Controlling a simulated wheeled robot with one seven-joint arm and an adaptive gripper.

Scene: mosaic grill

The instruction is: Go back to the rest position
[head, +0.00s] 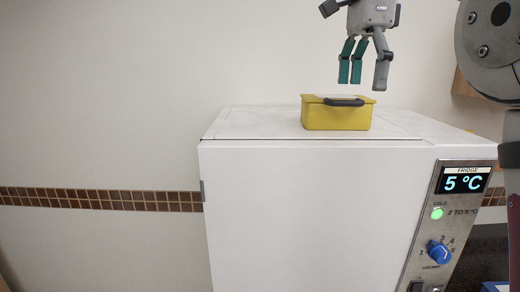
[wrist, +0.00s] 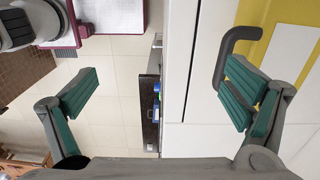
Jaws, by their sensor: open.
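My gripper (head: 365,72) is open and empty in the head view, pointing down above the yellow box. Its spread fingers also show in the wrist view (wrist: 162,95), with teal pads. The yellow box (head: 335,117) sits on top of the white fridge (head: 300,200) and has a dark handle (head: 344,102) on its front. In the wrist view the handle (wrist: 222,55) and part of the yellow box (wrist: 262,70) show at the right, partly behind the right finger. The fingertips look apart from the box in the head view.
The fridge front has a panel (head: 447,215) with a 5 °C display and a blue knob. The fridge top is bare on both sides of the box. A white wall with a brown tile band (head: 100,199) stands behind. The wrist view shows tiled floor (wrist: 125,70) below.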

